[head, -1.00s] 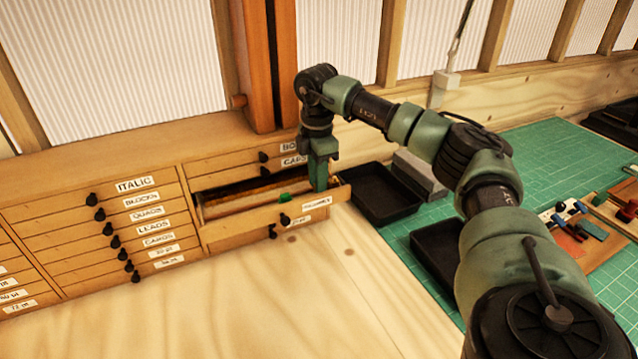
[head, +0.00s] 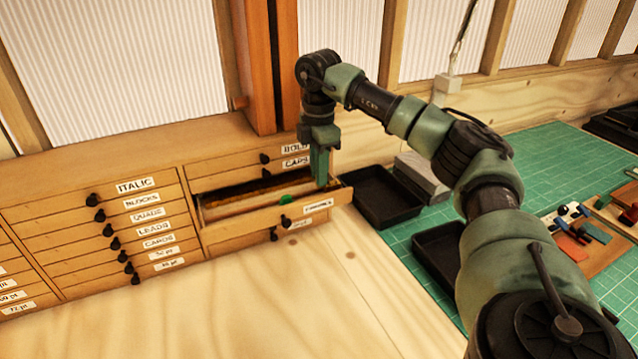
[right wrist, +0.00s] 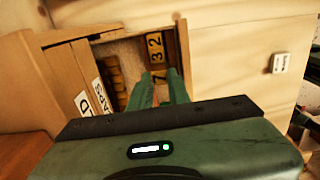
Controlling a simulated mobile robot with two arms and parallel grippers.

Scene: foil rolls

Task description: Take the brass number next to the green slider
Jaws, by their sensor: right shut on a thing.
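An open drawer (head: 262,212) in the wooden type cabinet has a small green slider (head: 287,199) inside near its front. My right gripper (head: 321,182) points down into the drawer's right end, to the right of the slider. In the right wrist view, the fingers (right wrist: 171,90) are shut at a brass number tile (right wrist: 159,76) that looks like a 7 and is partly covered by them. Brass tiles reading 3 and 2 (right wrist: 154,46) lie in line beyond it. The slider cannot be made out in the wrist view. My left gripper is not in view.
Closed labelled drawers with black knobs (head: 113,243) fill the cabinet's left part. Black trays (head: 383,196) and a grey block (head: 420,178) stand to the right by a green mat (head: 545,160). The bench in front of the cabinet is clear.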

